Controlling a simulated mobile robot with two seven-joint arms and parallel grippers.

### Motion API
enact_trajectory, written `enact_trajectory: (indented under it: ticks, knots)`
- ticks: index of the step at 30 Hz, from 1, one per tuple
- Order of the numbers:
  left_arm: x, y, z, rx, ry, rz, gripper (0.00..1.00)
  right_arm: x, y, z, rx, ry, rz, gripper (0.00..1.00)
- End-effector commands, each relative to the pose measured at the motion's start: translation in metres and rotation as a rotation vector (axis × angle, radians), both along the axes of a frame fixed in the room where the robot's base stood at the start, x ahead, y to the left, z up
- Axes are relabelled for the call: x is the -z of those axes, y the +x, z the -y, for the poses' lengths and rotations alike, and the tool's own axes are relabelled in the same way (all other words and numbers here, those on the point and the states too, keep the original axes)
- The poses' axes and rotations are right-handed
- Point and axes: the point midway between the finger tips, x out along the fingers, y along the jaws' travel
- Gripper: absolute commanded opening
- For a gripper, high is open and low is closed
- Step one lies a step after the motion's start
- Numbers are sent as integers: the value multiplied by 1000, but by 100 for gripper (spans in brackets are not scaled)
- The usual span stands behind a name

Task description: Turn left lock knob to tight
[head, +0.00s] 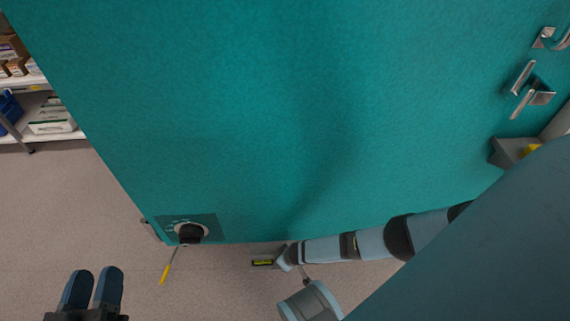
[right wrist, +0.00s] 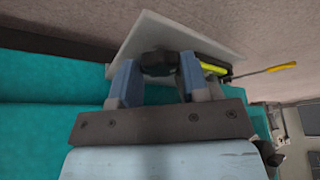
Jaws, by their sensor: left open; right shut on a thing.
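A black round knob (head: 190,233) sits on a teal dial plate with pale markings, low on the left of the teal panel. My left gripper (head: 92,278) is open and empty, lower left of that knob and apart from it. My right arm reaches in from the right, below the panel's lower edge. My right gripper (right wrist: 155,80) is shut on a dark knob (right wrist: 158,60) in front of a pale grey plate (right wrist: 205,42). The fingers hide its sides and any marks. I cannot tell from these views which lock this held knob belongs to.
A yellow-tipped lever (head: 169,267) hangs below the black knob; a yellow-tipped lever (right wrist: 282,67) also shows beside the pale plate. Metal latch handles (head: 525,90) are at the panel's upper right. Shelves with boxes (head: 50,120) stand at the far left. Open floor (head: 60,210) lies left.

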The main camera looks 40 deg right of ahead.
Motion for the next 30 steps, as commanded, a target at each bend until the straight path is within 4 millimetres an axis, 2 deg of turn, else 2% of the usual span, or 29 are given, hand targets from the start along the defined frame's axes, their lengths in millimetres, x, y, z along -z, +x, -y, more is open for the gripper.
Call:
enact_trajectory:
  ticks: [8, 9, 12, 23, 26, 30]
  knots:
    - [2, -1, 0, 4, 8, -3, 44, 1, 0, 2, 2, -4, -1, 19]
    - [3, -1, 0, 4, 9, -3, 44, 1, 0, 2, 2, -4, -1, 44]
    - [3, -1, 0, 6, 10, -3, 44, 1, 0, 2, 1, -3, 0, 67]
    - [-2, -1, 0, 4, 7, 0, 44, -5, -2, 1, 1, 0, -1, 68]
    - [-17, -1, -1, -14, -21, 32, 44, -17, -7, 1, 2, 2, -2, 68]
    - [-48, -3, -4, -38, -60, 112, 44, -46, -18, 4, 2, 2, -2, 68]
